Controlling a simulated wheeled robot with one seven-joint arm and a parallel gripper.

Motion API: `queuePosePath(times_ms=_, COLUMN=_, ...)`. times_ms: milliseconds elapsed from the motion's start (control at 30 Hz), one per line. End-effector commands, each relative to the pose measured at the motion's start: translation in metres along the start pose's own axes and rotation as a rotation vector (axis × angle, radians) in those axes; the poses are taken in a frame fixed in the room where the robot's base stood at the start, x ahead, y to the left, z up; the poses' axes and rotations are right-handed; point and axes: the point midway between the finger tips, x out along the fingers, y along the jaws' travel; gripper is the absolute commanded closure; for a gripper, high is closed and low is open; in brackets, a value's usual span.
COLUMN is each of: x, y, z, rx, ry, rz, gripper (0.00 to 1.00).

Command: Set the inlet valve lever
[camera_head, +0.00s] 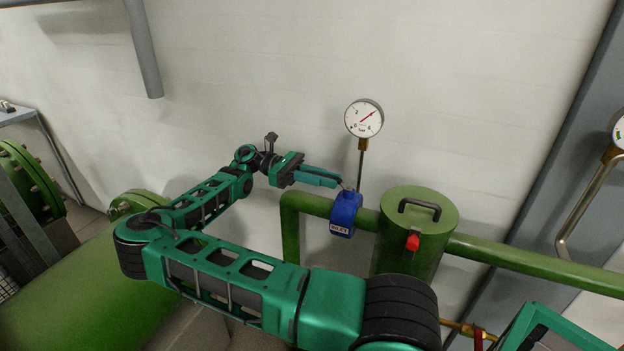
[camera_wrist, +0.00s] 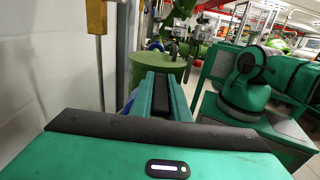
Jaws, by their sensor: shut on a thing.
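The blue inlet valve (camera_head: 343,218), with a white label reading like "INLET", sits on the green pipe left of a green vessel. My gripper (camera_head: 340,182) comes in from the left, with its fingertips at the top of this valve. The fingers are closed together on what appears to be the valve's lever; the lever itself is mostly hidden, so its angle cannot be told. In the wrist view my gripper (camera_wrist: 158,78) points away toward the green vessel. A sliver of blue valve (camera_wrist: 128,105) shows left of the fingers.
A pressure gauge (camera_head: 364,118) on a thin stem rises just behind the valve. The green vessel (camera_head: 418,222) has a black handle and a small red part (camera_head: 412,242). The green pipe (camera_head: 530,262) runs right. A pale wall stands close behind.

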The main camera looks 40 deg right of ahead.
Motion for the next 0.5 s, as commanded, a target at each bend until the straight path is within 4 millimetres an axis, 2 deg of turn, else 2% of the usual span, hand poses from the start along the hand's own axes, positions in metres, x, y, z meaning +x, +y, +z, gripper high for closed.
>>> queuePosePath(times_ms=33, x=0.002, y=0.004, z=0.003, rx=0.002, ry=-0.006, rz=0.005, gripper=1.0)
queuePosePath(times_ms=433, x=-0.008, y=-0.004, z=0.004, rx=0.006, ry=-0.004, rz=0.02, gripper=1.0)
queuePosePath(times_ms=467, x=-0.008, y=-0.004, z=0.004, rx=0.006, ry=-0.004, rz=0.021, gripper=0.8)
queuePosePath(times_ms=500, x=-0.009, y=-0.005, z=0.004, rx=0.006, ry=-0.004, rz=0.022, gripper=0.7)
